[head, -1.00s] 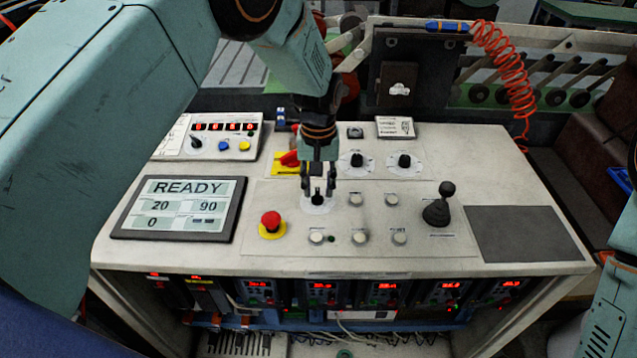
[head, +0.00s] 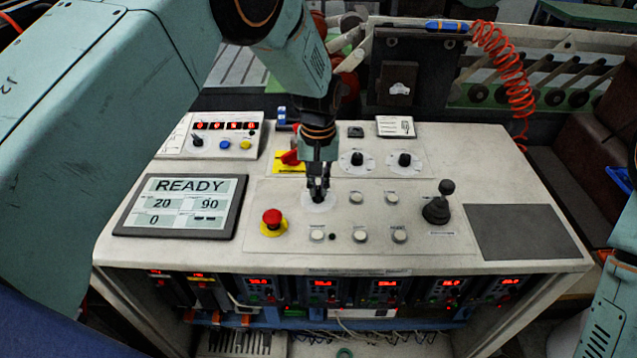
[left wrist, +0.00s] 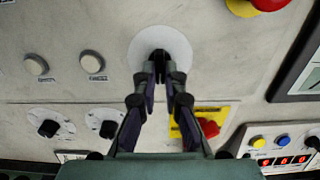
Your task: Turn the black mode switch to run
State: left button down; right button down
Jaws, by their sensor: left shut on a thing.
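The black mode switch (left wrist: 159,56) sits on a round white plate (left wrist: 160,42) on the console, seen in the left wrist view. My left gripper (head: 318,192) points down over it, and its fingers (left wrist: 160,72) are shut on the switch. In the head view the fingers hide most of the switch, and the white plate (head: 318,205) shows around their tips. I cannot read which position the switch points to. The display (head: 182,205) reads READY, 20, 90 and 0. My right gripper is not in view.
A red emergency button (head: 272,217) stands just left of the gripper. A red handle on a yellow plate (head: 289,160) is behind it. Several white push buttons (head: 359,235), two black knobs (head: 404,159) and a black joystick (head: 437,208) lie to the right. A dark mat (head: 522,232) is clear.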

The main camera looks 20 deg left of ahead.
pick_arm(q)
jog(key=shift+m, duration=0.3)
jog(key=m+p, duration=0.2)
jog(key=m, duration=0.1)
jog(key=shift+d+r+m, duration=0.1)
jog(key=shift+m, duration=0.2)
jog(key=shift+s+d+m+p, duration=0.1)
jog(key=shift+m+p, duration=0.5)
jog(key=shift+m, duration=1.7)
jog(key=c, duration=1.4)
grip_release()
jog(key=shift+s, duration=0.1)
jog(key=shift+c, duration=0.2)
